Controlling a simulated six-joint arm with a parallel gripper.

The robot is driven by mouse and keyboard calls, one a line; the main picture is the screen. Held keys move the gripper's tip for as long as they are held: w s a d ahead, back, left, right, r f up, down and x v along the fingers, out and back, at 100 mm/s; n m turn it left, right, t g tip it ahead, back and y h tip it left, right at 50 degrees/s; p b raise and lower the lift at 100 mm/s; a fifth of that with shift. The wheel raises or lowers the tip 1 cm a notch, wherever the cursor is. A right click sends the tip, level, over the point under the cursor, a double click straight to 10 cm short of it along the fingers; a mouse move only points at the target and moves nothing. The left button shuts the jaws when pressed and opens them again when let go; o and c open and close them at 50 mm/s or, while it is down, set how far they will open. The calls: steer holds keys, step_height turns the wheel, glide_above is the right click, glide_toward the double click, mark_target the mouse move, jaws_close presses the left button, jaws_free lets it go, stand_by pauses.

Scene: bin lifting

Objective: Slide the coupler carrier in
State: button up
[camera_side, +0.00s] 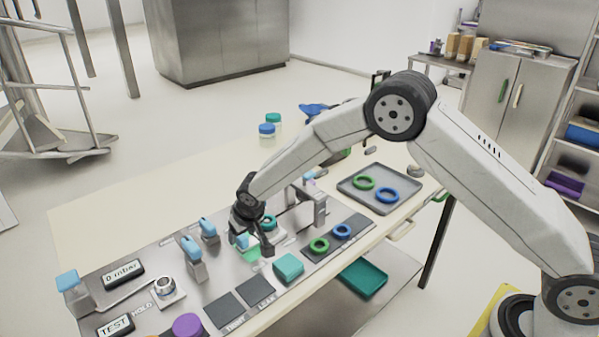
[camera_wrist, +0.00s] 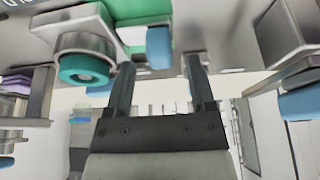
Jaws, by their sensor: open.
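My gripper (camera_side: 256,243) is low over the metal work panel, pointing down at the coupler carrier. In the wrist view my gripper (camera_wrist: 159,62) has its two dark fingers apart. The coupler carrier (camera_wrist: 140,10) is green there, with a light blue tab (camera_wrist: 159,47) beyond and between the fingertips. I cannot tell whether the fingers touch the tab. A silver cylinder with a teal ring (camera_wrist: 84,69) sits beside it on the left. In the side view the carrier's green part (camera_side: 250,253) shows only partly, behind my gripper.
A metal bracket (camera_side: 320,205) stands close to my gripper's right. Blue-topped levers (camera_side: 194,258) stand to its left. A teal block (camera_side: 288,267) and a dark pad with green and blue rings (camera_side: 330,240) lie in front. A grey tray (camera_side: 400,207) sits further back.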

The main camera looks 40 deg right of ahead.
steer(key=shift+x, duration=1.25)
jaws_close()
stand_by(0.7)
